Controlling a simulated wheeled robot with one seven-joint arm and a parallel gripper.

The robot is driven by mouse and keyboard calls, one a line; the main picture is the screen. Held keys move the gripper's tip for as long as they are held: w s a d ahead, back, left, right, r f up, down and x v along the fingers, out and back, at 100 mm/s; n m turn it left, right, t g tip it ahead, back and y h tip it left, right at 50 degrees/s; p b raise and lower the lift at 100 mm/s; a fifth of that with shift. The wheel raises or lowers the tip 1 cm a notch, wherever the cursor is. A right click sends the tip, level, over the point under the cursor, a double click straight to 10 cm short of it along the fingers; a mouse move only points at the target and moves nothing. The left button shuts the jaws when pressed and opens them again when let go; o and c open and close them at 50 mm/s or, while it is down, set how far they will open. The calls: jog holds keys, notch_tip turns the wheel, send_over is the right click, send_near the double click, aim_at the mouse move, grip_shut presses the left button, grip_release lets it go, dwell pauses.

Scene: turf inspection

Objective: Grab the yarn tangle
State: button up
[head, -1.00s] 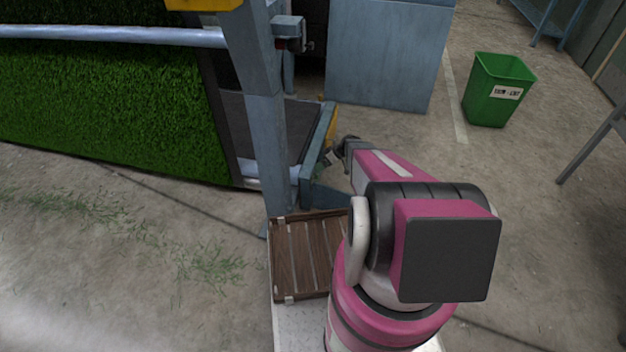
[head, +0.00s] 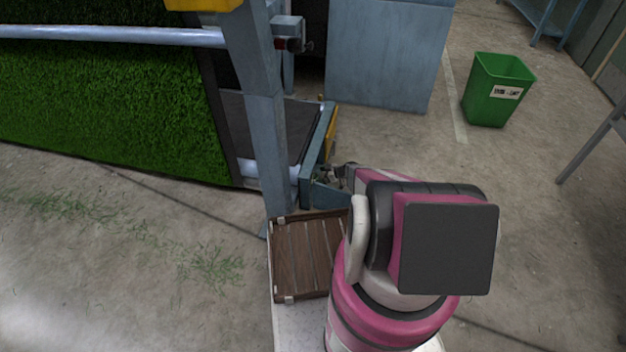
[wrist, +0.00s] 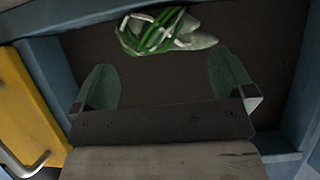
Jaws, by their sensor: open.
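The yarn tangle (wrist: 158,30), green and white strands with a pale patch at its right, lies on a dark flat surface (wrist: 270,45) at the top of the wrist view. My gripper (wrist: 163,82) is open and empty, its two fingers spread wide. The tangle is beyond the fingertips, roughly centred between them and not touched. In the head view my gripper (head: 338,173) reaches into the blue-grey frame beside the machine, largely hidden by my arm. I cannot make out the tangle there.
A blue-grey rim (wrist: 48,68) and a yellow panel with a handle (wrist: 25,120) border the dark surface at left in the wrist view. A blue-grey post (head: 266,150) stands left of my arm. A slatted brown crate (head: 300,260) is nearby; a green bin (head: 490,105) stands right.

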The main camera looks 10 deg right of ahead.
aim_at(315, 176)
jog(key=shift+x, duration=2.8)
jog(key=shift+w+r, duration=0.15)
jog(key=shift+w, duration=0.05)
jog(key=c, duration=0.9)
